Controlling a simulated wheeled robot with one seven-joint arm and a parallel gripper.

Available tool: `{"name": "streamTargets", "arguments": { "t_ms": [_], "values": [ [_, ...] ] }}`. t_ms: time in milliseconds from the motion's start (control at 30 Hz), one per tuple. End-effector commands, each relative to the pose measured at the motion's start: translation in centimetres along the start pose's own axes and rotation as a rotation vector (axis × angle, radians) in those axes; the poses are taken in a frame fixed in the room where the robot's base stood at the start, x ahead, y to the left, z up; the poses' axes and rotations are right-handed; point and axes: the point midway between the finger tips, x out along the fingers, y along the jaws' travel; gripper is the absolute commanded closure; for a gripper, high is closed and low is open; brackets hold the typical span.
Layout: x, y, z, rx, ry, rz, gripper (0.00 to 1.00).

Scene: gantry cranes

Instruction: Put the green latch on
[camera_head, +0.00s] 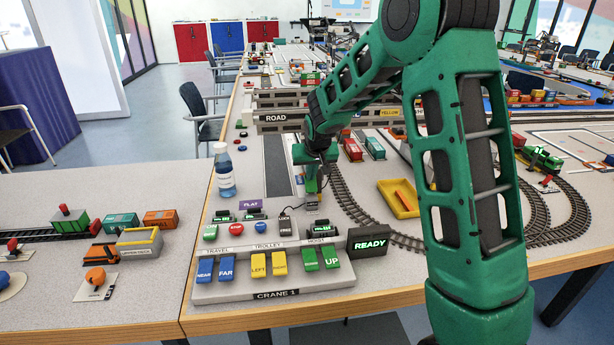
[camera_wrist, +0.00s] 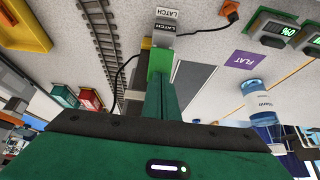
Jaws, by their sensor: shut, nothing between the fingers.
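A small grey-and-white block with LATCH labels (camera_wrist: 166,22) shows at the top of the wrist view. It also shows small and unclear in the head view (camera_head: 312,206), behind the crane panel. My gripper (camera_wrist: 160,58) is shut, its fingers pointing at this block. A brighter green part at the finger ends overlaps the block's near edge in the wrist view. I cannot tell whether it touches, or whether a green latch part is hidden behind it. In the head view my gripper (camera_head: 311,188) hangs just above the block.
The CRANE 1 panel (camera_head: 272,296) with coloured keys stands at the table's front, a READY display (camera_head: 368,241) to its right. A blue bottle (camera_head: 224,170) stands to the left. A yellow tray (camera_head: 398,199) and curved track (camera_head: 350,205) lie to the right. A purple FLAT plate (camera_wrist: 240,60) is near.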

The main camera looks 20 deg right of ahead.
Motion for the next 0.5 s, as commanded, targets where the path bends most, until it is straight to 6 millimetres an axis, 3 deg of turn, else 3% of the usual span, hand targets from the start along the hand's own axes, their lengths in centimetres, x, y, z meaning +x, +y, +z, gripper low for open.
{"name": "streamTargets", "arguments": {
  "t_ms": [500],
  "values": [
    [-0.6,0.2,1.2,0.001,0.000,0.001,1.00]
  ]
}}
